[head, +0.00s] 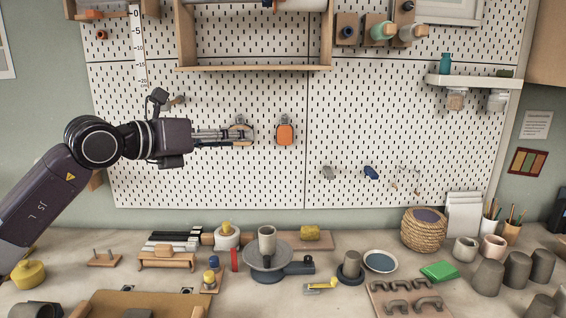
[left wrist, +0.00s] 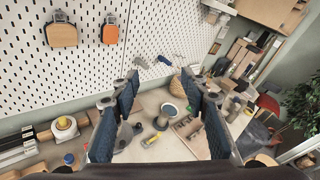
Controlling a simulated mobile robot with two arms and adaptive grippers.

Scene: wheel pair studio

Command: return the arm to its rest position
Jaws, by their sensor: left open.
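My left arm (head: 100,145) comes in from the left, raised above the bench in front of the pegboard. My left gripper (head: 246,135) points to the right and covers part of a wooden-coloured tool (head: 238,124) hanging on the board. In the left wrist view, the left gripper (left wrist: 164,103) has its two dark pads well apart, with nothing between them. That tool (left wrist: 61,31) hangs at the upper left there, apart from the fingers. My right gripper is in neither view.
An orange tool (head: 285,134) hangs right of the gripper. The pegboard (head: 220,185) is clear below it. The bench holds a wheel (head: 268,273), a green sponge-like block (head: 439,271), a woven basket (head: 424,231) and several grey cups. A wooden shelf (head: 255,68) is above.

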